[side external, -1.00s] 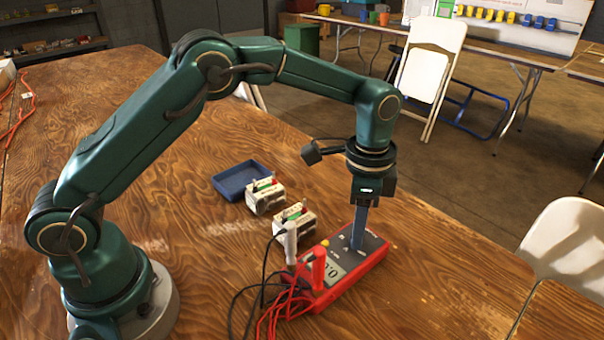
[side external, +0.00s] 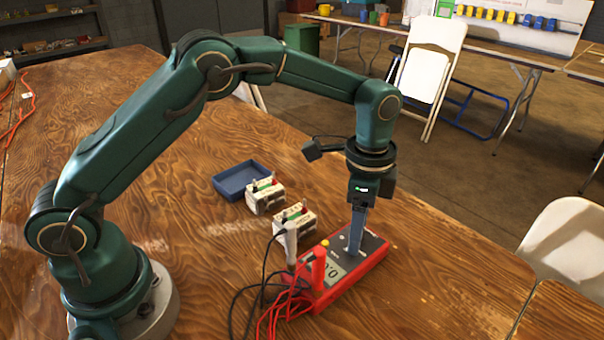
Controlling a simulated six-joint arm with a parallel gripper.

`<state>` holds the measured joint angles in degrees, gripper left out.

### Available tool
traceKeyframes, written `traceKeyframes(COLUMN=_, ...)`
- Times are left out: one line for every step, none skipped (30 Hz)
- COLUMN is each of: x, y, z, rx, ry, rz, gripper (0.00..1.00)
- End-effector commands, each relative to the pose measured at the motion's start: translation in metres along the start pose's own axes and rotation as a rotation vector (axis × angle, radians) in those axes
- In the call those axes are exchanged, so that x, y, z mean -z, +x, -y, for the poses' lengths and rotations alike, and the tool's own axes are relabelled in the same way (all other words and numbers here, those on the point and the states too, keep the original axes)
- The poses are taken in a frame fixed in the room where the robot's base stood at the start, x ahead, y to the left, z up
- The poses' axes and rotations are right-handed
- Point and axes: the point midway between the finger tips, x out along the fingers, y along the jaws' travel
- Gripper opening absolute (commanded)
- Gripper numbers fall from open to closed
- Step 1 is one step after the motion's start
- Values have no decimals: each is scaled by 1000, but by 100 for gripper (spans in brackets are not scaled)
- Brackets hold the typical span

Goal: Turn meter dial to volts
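Two white battery-like blocks with terminals (side external: 294,222) (side external: 265,197) sit behind the meter. A blue tray (side external: 240,180) is beyond them. Red and black leads (side external: 262,290) lie loose left of the meter. The table right of the meter is clear.

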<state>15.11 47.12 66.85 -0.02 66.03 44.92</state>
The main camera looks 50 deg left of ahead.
Motion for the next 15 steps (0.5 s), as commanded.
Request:
traceKeyframes(x=0, y=0, z=0, rx=0, ry=0, rz=0, gripper=63)
traceKeyframes(x=0, y=0, z=0, rx=0, ry=0, rz=0, gripper=63)
traceKeyframes(x=0, y=0, z=0, rx=0, ry=0, rz=0, gripper=63)
traceKeyframes(x=0, y=0, z=0, rx=0, ry=0, rz=0, gripper=63)
traceKeyframes(x=0, y=0, z=0, rx=0, ry=0, rz=0, gripper=63)
traceKeyframes(x=0, y=0, z=0, rx=0, ry=0, rz=0, gripper=63)
traceKeyframes(x=0, y=-1, z=0, rx=1, ry=0, rz=-1, gripper=63)
traceKeyframes(x=0, y=-3, z=0, rx=1, ry=0, rz=-1, gripper=63)
traceKeyframes(x=0, y=-6, z=0, rx=1, ry=0, rz=-1, gripper=63)
traceKeyframes(x=1, y=-10, z=1, rx=2, ry=0, rz=-2, gripper=63)
traceKeyframes(x=1, y=-14, z=1, rx=3, ry=0, rz=-3, gripper=63)
traceKeyframes(x=1, y=-20, z=1, rx=4, ry=0, rz=-4, gripper=63)
traceKeyframes(x=1, y=-24, z=1, rx=4, ry=0, rz=-3, gripper=63)
traceKeyframes(x=1, y=-29, z=1, rx=4, ry=0, rz=-4, gripper=63)
traceKeyframes(x=1, y=-34, z=1, rx=3, ry=0, rz=-3, gripper=63)
